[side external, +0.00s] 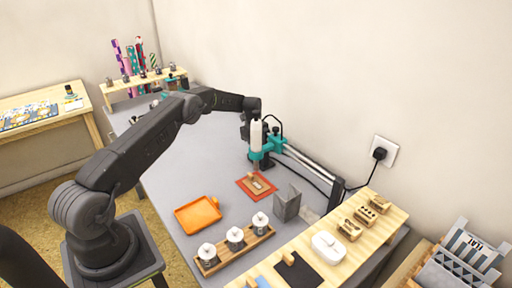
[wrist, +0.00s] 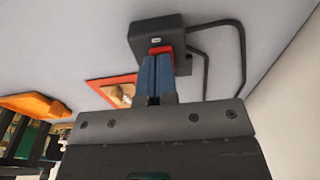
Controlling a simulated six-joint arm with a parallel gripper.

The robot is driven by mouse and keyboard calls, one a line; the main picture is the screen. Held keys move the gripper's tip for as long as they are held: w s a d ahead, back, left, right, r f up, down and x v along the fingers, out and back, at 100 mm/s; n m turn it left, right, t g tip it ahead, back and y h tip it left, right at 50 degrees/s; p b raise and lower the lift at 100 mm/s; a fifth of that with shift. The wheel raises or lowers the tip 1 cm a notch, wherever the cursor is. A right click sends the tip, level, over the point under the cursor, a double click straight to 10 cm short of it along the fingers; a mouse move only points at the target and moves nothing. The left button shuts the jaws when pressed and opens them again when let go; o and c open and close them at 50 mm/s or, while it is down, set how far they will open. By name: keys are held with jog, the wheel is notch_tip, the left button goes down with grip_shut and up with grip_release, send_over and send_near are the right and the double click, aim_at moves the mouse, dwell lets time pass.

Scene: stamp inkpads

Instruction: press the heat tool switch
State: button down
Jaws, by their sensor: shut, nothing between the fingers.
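In the wrist view a dark box (wrist: 148,36) with a small light mark carries a red switch (wrist: 162,49) on its near edge. My gripper (wrist: 157,60) has its blue fingers together, with nothing between them. Its tips overlap the lower part of the red switch; I cannot tell whether they touch it. In the side view the white heat tool (side external: 256,138) stands upright in a teal clamp on a grey rail. My arm reaches down behind it, and my fingertips and the switch are hidden there.
A red mat (side external: 244,183) with a wooden block (side external: 259,185) lies below the heat tool. An orange tray (side external: 198,215), a wooden rack (side external: 222,260) of white-topped bottles and a grey upright block (side external: 286,204) stand nearer. Black cables (wrist: 241,60) run beside the box.

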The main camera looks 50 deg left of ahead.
jog(key=shift+s+d+f, duration=0.2)
jog(key=shift+d+f, duration=0.5)
jog(key=shift+d, duration=0.15)
jog(key=shift+a, duration=1.05)
notch_tip(320, 180, up, 15)
jog(key=a, duration=0.1)
jog(key=shift+w+r, duration=0.15)
jog(key=shift+w, duration=0.2)
